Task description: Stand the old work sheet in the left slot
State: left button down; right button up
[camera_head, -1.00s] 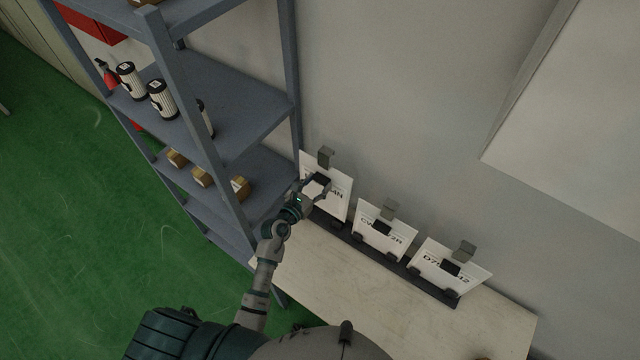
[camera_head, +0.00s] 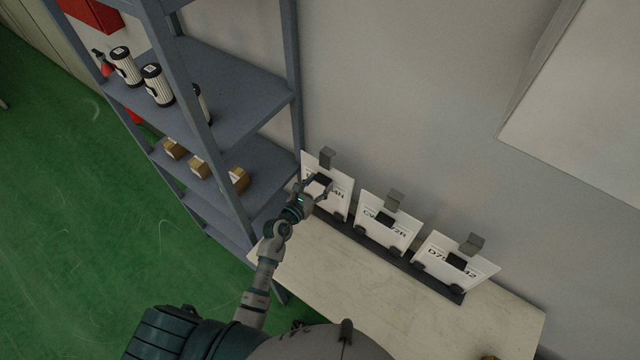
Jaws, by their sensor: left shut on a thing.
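Three white work sheets stand in a row in a dark rack (camera_head: 410,267) on the table, leaning back towards the wall. The left sheet (camera_head: 340,192) has lettering partly hidden by my gripper. The middle sheet (camera_head: 401,225) and the right sheet (camera_head: 480,268) also carry black lettering. Each has a grey clip at its top edge and a black block on its face. My left gripper (camera_head: 319,187) is at the left sheet, shut around its black block. The sheet's lower edge is at the rack's left end; how far it is seated, I cannot tell. My right gripper is out of view.
A grey-blue shelf rack (camera_head: 232,95) stands close to the left of my arm, with filter cartridges (camera_head: 157,84) and small boxes (camera_head: 238,179). A white wall box (camera_head: 580,110) juts out at upper right. The pale table (camera_head: 350,285) is clear in front of the rack.

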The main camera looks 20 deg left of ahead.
pick_arm(q)
jog(key=c, duration=0.6)
grip_release()
jog(key=o, duration=0.4)
jog(key=shift+c, duration=0.2)
jog(key=shift+d, duration=0.1)
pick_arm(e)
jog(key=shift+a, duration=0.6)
